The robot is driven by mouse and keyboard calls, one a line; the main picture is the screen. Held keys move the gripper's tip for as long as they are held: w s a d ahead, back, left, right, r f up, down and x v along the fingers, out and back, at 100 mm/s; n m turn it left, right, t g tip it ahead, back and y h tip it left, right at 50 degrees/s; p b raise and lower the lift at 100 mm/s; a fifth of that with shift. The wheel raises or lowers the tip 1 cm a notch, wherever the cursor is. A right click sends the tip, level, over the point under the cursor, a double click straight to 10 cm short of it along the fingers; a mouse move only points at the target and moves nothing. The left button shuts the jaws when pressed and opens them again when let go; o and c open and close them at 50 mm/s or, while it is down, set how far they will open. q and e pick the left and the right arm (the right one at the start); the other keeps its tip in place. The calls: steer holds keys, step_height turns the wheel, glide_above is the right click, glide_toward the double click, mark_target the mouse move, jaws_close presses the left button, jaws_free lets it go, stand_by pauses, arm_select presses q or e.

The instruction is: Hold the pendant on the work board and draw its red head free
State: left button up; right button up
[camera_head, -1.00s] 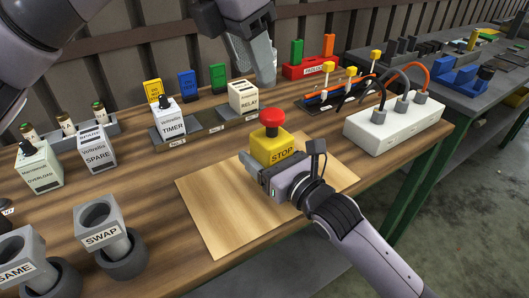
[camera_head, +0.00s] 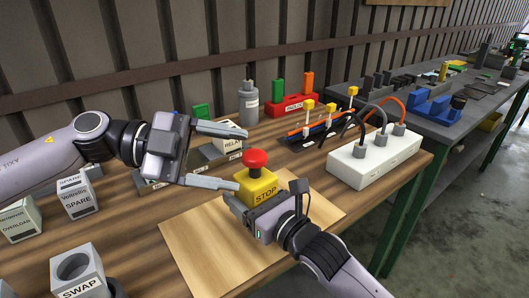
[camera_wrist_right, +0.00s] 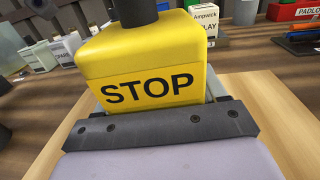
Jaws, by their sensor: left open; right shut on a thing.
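The pendant is a yellow box (camera_head: 262,190) marked STOP, standing upright at the back of the pale work board (camera_head: 215,240). Its red head (camera_head: 255,159) sits on top. My right gripper (camera_head: 246,203) is shut on the yellow box from the front. In the right wrist view the box (camera_wrist_right: 150,65) fills the middle with a dark neck (camera_wrist_right: 137,12) above it; the red head is out of that frame. My left gripper (camera_head: 243,160) is open and comes in from the left, one finger above and one below the head's height, with the fingertips close to the head.
A white block with cables (camera_head: 375,160) stands to the right. SPARE (camera_head: 75,195) and SWAP (camera_head: 78,270) parts stand at left. The board's front is clear.

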mark_target(255, 167)
arm_select(q)
steer(key=w+a+f+n+t+h, duration=0.1)
steer(key=w+a+f+n+t, duration=0.35)
steer(key=n, duration=0.85)
steer(key=shift+t, duration=0.85)
steer(key=x, duration=0.7)
steer(key=s+r+x, duration=0.1)
steer(key=x, duration=0.3)
steer(key=shift+d, duration=0.15)
